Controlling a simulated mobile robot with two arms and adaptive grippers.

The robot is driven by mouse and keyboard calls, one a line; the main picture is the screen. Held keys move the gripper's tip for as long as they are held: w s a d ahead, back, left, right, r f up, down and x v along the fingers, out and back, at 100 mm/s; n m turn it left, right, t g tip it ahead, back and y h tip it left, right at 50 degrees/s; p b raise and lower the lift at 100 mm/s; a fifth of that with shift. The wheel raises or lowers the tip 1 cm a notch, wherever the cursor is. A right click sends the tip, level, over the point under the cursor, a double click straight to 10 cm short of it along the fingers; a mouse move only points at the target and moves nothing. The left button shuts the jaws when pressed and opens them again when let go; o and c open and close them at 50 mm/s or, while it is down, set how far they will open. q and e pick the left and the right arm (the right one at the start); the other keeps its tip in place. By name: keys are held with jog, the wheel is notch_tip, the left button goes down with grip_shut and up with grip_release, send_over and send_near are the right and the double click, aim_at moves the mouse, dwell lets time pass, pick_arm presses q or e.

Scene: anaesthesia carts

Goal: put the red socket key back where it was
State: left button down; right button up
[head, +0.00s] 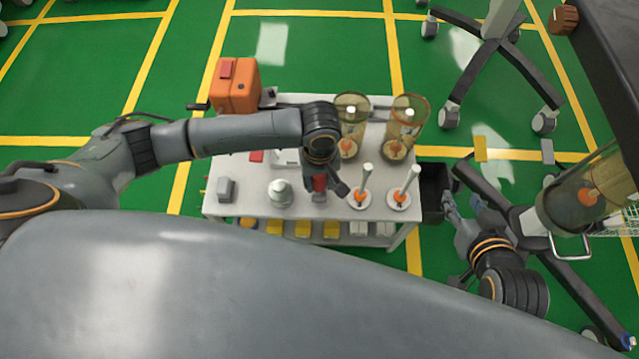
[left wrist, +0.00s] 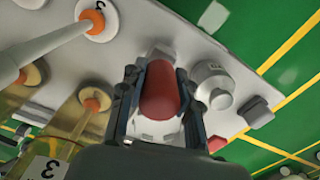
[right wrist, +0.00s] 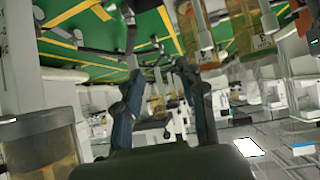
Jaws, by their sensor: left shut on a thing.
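The red socket key (head: 319,184) is held over the front middle of the white cart top (head: 240,168). My left gripper (head: 328,186) is shut on it. In the left wrist view the key's red rounded handle (left wrist: 159,92) lies between the two fingers, with the cart top behind it. The key's lower end is hidden, so I cannot tell whether it touches the cart. My right gripper (head: 463,208) is off to the right of the cart. In the right wrist view its fingers (right wrist: 160,78) are apart with nothing between them.
A silver round fixture (head: 280,193) and a grey block (head: 226,189) stand left of the key. Two white rods on discs (head: 362,188) stand right, with amber cylinders (head: 351,112) behind. An orange box (head: 235,86) is at back left. Another amber cylinder (head: 575,200) stands far right.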

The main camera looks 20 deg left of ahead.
pick_arm(q)
jog(key=shift+f, duration=0.65)
pick_arm(e)
jog(key=w+r+t, duration=0.1)
jog(key=w+a+r+t, duration=0.1)
jog(key=r, duration=0.1)
jog(key=shift+w+y, duration=0.2)
jog(key=shift+y, duration=0.1)
jog(key=shift+f, duration=0.1)
pick_arm(q)
jog(key=shift+f, duration=0.1)
jog(key=c, duration=1)
grip_release()
pick_arm(e)
jog(key=shift+s+f, duration=0.15)
jog(key=shift+f, duration=0.1)
pick_arm(q)
jog(key=shift+o, duration=0.2)
